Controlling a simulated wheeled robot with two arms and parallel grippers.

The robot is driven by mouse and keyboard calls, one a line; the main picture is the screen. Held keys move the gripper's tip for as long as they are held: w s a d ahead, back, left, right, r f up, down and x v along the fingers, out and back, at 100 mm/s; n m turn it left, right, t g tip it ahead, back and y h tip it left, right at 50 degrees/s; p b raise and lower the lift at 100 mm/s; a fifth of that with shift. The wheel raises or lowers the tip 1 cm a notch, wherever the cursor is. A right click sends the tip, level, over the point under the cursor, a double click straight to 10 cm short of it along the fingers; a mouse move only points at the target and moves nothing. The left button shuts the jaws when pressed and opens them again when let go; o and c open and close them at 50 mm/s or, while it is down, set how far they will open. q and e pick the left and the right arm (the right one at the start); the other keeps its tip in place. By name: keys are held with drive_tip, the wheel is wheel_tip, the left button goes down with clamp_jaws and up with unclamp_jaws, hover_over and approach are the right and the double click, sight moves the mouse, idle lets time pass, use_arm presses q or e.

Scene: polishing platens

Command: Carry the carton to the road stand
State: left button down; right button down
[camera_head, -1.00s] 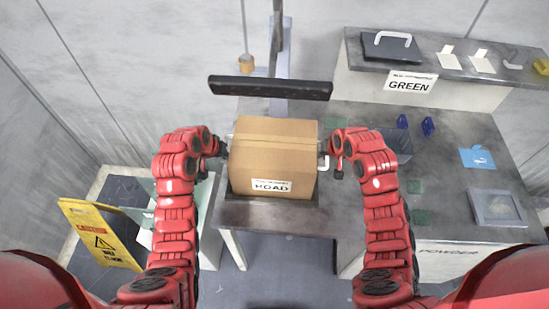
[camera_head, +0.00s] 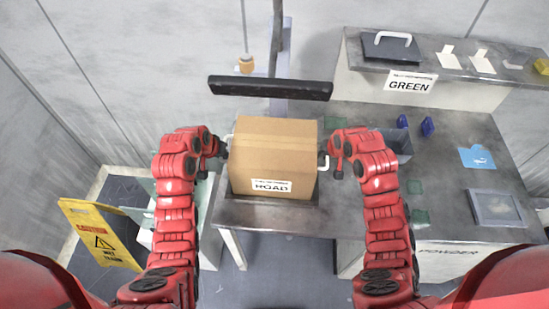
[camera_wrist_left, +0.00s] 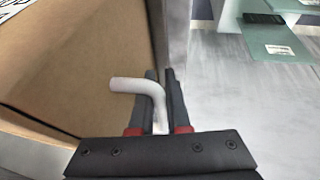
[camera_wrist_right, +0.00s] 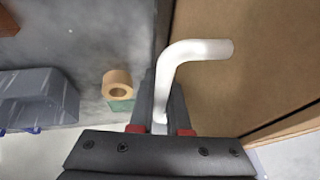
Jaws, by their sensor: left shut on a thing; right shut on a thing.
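The carton (camera_head: 273,150) is a brown cardboard box with a white label reading ROAD on its front. It is upright between my two arms, over a dark grey surface at the table's left end. I cannot tell whether it touches that surface. My left gripper (camera_head: 222,148) is shut on the white bent handle (camera_wrist_left: 140,90) on the carton's left side. My right gripper (camera_head: 328,162) is shut on the white handle (camera_wrist_right: 185,55) on its right side. No stand marked ROAD shows apart from the carton's own label.
A dark horizontal bar (camera_head: 270,88) on a post stands behind the carton. A shelf labelled GREEN (camera_head: 410,83) is at the back right. The table (camera_head: 440,195) holds a grey bin (camera_head: 398,145), a blue card and a framed tray. A yellow wet-floor sign (camera_head: 100,232) stands at the left.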

use_arm(q)
drive_tip(key=shift+w+r, duration=0.1)
drive_tip(key=shift+r, duration=0.15)
use_arm(e)
drive_tip(key=shift+r, duration=0.2)
